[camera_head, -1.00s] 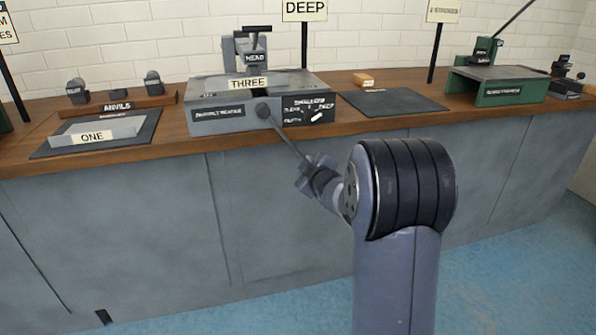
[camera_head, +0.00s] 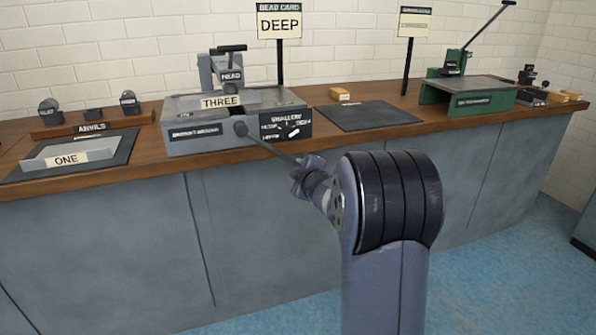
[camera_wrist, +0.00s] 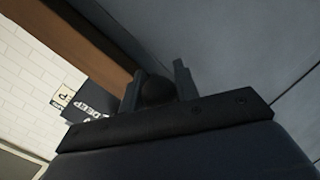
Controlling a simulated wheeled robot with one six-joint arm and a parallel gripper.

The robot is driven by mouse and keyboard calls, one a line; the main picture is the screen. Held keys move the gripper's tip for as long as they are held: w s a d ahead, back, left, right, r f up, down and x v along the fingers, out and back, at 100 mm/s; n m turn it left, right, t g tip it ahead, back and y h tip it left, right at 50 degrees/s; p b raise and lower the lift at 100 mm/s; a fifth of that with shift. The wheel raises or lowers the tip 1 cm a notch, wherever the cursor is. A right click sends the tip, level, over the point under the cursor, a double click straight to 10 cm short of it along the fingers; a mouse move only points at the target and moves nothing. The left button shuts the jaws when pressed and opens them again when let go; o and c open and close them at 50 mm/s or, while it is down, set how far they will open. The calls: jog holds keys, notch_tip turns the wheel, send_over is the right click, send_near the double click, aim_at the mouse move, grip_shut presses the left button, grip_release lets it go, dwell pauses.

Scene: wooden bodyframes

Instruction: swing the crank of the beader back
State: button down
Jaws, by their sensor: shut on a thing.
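The beader (camera_head: 190,137) is a grey machine on the bench, with a strip marked THREE (camera_head: 221,101) on it under an upright HEAD unit (camera_head: 231,75). Its crank (camera_head: 268,147) runs from a round hub on the front face down and right, out over the bench's front edge. My gripper (camera_head: 301,177) is at the crank's outer end. In the wrist view my gripper (camera_wrist: 157,88) has its two fingers around a dark round knob (camera_wrist: 157,92). The grip itself is small and partly hidden in the head view. A dial (camera_head: 293,132) with a white pointer is on the beader's right front.
A strip marked ONE (camera_head: 67,158) lies on a dark mat at left, near the ANVILS rack (camera_head: 92,122). A bead card reading DEEP (camera_head: 279,23) stands behind. An empty dark mat (camera_head: 366,115) and a green machine (camera_head: 468,95) are to the right.

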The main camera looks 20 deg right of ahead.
jog(key=shift+d+r, duration=0.1)
jog(key=shift+r, duration=0.25)
jog(key=c, duration=1.4)
grip_release()
jog(key=shift+c, duration=0.2)
jog(key=o, duration=0.4)
jog(key=shift+f, duration=0.15)
jog(key=shift+c, duration=0.2)
jog(key=d+p+v, duration=0.1)
jog(key=p+v, duration=0.1)
jog(key=v, duration=0.8)
jog(key=shift+s+a, duration=0.4)
jog(key=shift+a, duration=0.1)
jog(key=shift+w, duration=0.1)
jog(key=b+x, duration=0.2)
jog(key=x, duration=0.8)
jog(key=shift+w+f, duration=0.1)
jog(key=shift+w, duration=0.25)
jog(key=shift+a, duration=0.1)
